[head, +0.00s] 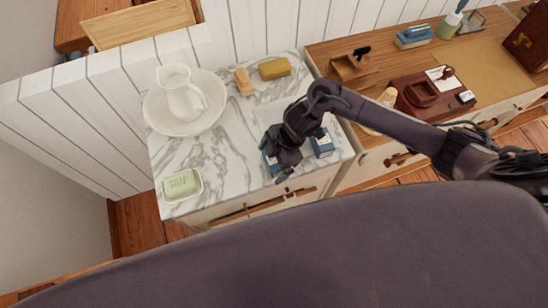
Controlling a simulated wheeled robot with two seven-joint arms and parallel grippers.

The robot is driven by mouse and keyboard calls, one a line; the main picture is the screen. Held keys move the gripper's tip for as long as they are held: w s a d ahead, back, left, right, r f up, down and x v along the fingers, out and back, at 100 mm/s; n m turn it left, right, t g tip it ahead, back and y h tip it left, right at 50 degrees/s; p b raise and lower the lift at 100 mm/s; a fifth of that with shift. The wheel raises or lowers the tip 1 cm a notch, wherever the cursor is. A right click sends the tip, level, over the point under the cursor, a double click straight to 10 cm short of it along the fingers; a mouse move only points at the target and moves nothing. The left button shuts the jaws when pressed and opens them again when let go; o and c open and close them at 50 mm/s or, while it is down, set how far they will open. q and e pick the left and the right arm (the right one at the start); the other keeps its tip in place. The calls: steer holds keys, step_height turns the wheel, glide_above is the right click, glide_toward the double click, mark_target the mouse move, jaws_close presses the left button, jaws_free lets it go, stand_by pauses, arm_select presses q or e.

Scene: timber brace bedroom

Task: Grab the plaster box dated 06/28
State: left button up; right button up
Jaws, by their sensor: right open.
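Two small blue-and-white boxes stand near the front right of the marble top, and no date can be read on either. One box (322,144) shows just right of my right gripper. The other box (269,163) is mostly hidden behind the gripper's fingers. My right gripper (277,164) reaches in from the right, points down over the marble and is open. It is at or just above the left box; I cannot tell whether the fingers touch it or stand around it. My left gripper is not in view.
A white pitcher (181,96) stands in a basin (211,119) at the left. A green soap (181,185) lies front left. A sponge (275,68) and a tan brush (243,80) lie at the back. A wooden desk (398,69) holds several items at right.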

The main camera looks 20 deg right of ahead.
steer(key=shift+f, duration=0.1)
steer(key=c, duration=1.1)
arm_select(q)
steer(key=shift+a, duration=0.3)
arm_select(e)
steer(key=shift+o, duration=0.2)
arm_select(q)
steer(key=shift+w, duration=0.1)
